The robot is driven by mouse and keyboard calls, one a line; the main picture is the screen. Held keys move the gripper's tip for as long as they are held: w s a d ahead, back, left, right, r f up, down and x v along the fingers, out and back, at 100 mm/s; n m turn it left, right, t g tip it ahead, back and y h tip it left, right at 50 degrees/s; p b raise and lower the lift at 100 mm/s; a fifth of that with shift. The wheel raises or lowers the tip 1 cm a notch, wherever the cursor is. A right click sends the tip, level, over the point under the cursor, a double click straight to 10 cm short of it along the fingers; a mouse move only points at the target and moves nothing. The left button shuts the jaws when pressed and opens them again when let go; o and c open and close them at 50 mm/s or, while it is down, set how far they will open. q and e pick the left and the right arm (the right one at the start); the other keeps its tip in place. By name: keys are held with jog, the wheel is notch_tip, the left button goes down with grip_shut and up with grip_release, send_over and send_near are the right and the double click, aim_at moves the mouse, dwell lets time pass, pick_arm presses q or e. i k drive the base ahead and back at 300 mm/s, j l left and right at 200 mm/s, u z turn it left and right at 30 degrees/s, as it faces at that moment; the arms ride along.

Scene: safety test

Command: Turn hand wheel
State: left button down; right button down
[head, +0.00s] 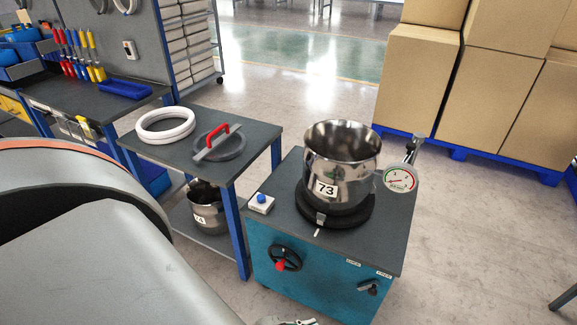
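The hand wheel (285,258) is a black wheel with a red knob (280,266) at its lower left. It is mounted on the teal front of a cabinet (318,272). My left arm fills the lower left of the head view. A small grey metallic piece (286,321) shows at the bottom edge, below the wheel and apart from it in the picture. It looks like the tip of my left gripper, but most is cut off and its opening cannot be seen. My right gripper is not in view.
A black handle (368,287) is on the cabinet front. A side table (243,170) stands at left, cardboard boxes (418,80) behind. Floor at right is mostly clear.

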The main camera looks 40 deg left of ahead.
aim_at(280, 266)
jog(key=i+l, duration=0.2)
jog(key=l, duration=0.15)
jog(key=i+l+u, duration=0.1)
jog(key=l+u, duration=0.1)
jog(key=u, duration=0.35)
jog(key=i+l+u, duration=0.1)
jog(key=u, duration=0.35)
jog(key=l+u, duration=0.2)
jog(key=u, duration=0.25)
jog(key=i+l+u, duration=0.2)
jog(key=u, duration=0.2)
jog(key=i+l+u, duration=0.2)
jog(key=u, duration=0.25)
